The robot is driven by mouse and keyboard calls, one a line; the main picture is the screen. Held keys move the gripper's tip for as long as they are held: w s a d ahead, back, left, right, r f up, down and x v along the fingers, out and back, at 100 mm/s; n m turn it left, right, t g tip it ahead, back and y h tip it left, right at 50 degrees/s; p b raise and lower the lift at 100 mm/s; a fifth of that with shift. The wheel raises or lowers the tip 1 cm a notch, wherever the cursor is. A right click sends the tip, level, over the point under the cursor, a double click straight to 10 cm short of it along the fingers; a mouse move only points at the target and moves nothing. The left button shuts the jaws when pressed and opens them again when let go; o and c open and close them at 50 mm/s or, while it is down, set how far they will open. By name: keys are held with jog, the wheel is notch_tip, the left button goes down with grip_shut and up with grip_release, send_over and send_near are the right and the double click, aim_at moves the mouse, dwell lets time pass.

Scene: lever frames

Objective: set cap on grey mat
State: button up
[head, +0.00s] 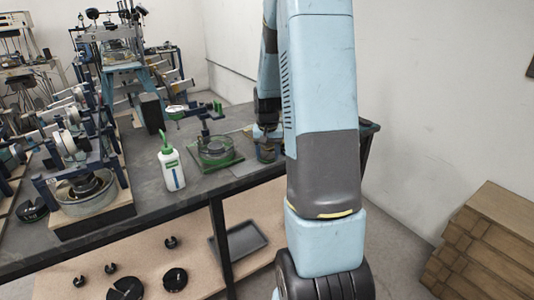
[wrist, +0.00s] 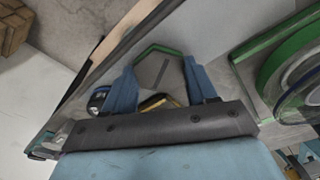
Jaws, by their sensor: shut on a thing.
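My gripper (wrist: 160,82) points down over the table, with its two blue fingers on either side of a grey hexagonal piece with a green edge (wrist: 160,62), which looks like the cap. It is shut on this piece. A yellow part (wrist: 157,103) shows between the fingers close to the palm. In the head view my gripper (head: 267,148) is at the table's right part, partly hidden by my arm, and the cap cannot be made out clearly. A lighter grey patch, seemingly the grey mat (head: 243,168), lies under and beside it. I cannot tell whether the cap touches it.
A green-framed round fixture (head: 216,152) stands just left of my gripper; its green rim (wrist: 270,62) shows at right in the wrist view. A white bottle with a green top (head: 171,168) stands farther left. Lever frames (head: 75,150) fill the left side. The table's front edge is close.

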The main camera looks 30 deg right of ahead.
aim_at(268, 158)
jog(key=o, duration=1.3)
jog(key=shift+c, duration=0.2)
notch_tip(268, 158, up, 11)
jog(key=s, duration=0.1)
jog(key=s+a+r+n+t, duration=0.2)
jog(key=s+a+r+n, duration=0.1)
jog(key=s+a+r, duration=0.85)
jog(key=s+a+n+t, duration=0.1)
jog(key=s+a, duration=0.2)
jog(key=s, duration=0.3)
jog(key=s+a+r+n+t, duration=0.1)
jog(key=s+a, duration=0.3)
jog(key=s, duration=0.3)
jog(key=shift+r+n+y, duration=0.15)
jog(key=shift+n+y, duration=0.15)
